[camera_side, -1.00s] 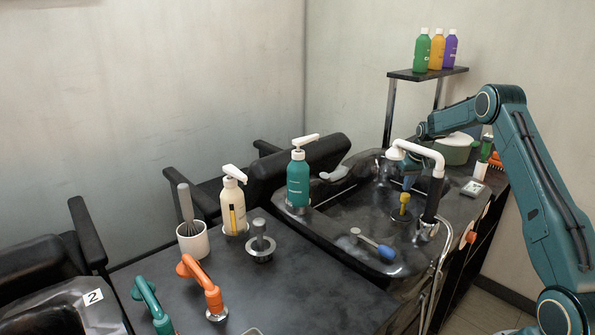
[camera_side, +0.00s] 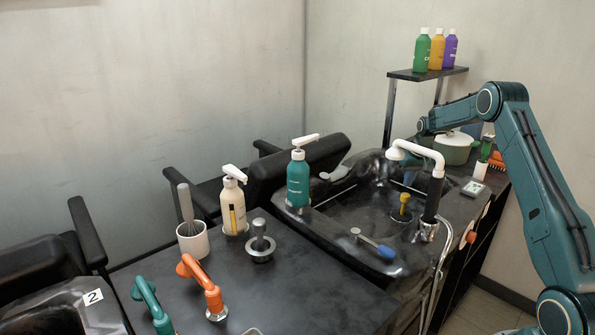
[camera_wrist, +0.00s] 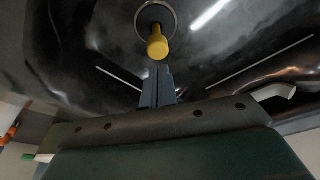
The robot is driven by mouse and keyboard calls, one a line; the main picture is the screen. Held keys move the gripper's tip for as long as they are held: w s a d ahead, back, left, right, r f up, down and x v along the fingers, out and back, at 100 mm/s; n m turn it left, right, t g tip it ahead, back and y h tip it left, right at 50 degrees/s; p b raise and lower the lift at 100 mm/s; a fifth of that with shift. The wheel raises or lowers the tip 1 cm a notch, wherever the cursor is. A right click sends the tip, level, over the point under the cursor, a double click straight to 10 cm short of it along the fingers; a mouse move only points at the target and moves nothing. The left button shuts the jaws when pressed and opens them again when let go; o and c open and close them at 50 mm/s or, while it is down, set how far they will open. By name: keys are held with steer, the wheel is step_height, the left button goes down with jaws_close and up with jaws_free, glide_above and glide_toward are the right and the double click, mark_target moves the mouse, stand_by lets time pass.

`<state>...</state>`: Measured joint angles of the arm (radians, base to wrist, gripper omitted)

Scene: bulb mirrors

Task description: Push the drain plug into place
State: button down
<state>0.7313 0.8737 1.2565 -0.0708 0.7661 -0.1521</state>
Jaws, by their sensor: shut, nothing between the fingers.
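The drain plug (camera_side: 404,204) has a yellow knob and sits at the drain in the black basin (camera_side: 345,215). In the wrist view its yellow knob (camera_wrist: 157,44) stands inside a metal drain ring (camera_wrist: 155,8). I cannot tell how deep the plug sits. My gripper (camera_wrist: 158,72) is shut and empty, its blue-grey fingers pointing toward the knob, with a small gap between them in the picture. In the side view my gripper is mostly hidden behind the white shower head, above the plug.
A white shower head (camera_side: 413,150) on a black post stands close beside the plug. A blue-handled lever (camera_side: 377,246) is at the basin's front. A teal pump bottle (camera_side: 298,182) stands at the left rim, and a green pot (camera_side: 456,150) behind.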

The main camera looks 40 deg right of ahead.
steer(key=shift+w+d+v, duration=0.1)
steer(key=shift+w+v, duration=0.05)
steer(key=shift+v, duration=0.6)
steer(key=shift+w+d+v, duration=0.1)
steer(key=shift+w+v, duration=0.05)
steer(key=shift+v, duration=0.6)
steer(key=shift+w+d+v, duration=0.1)
steer(key=shift+w+v, duration=0.05)
steer(key=shift+v, duration=0.6)
steer(key=shift+r, duration=0.1)
steer(key=shift+a, duration=0.1)
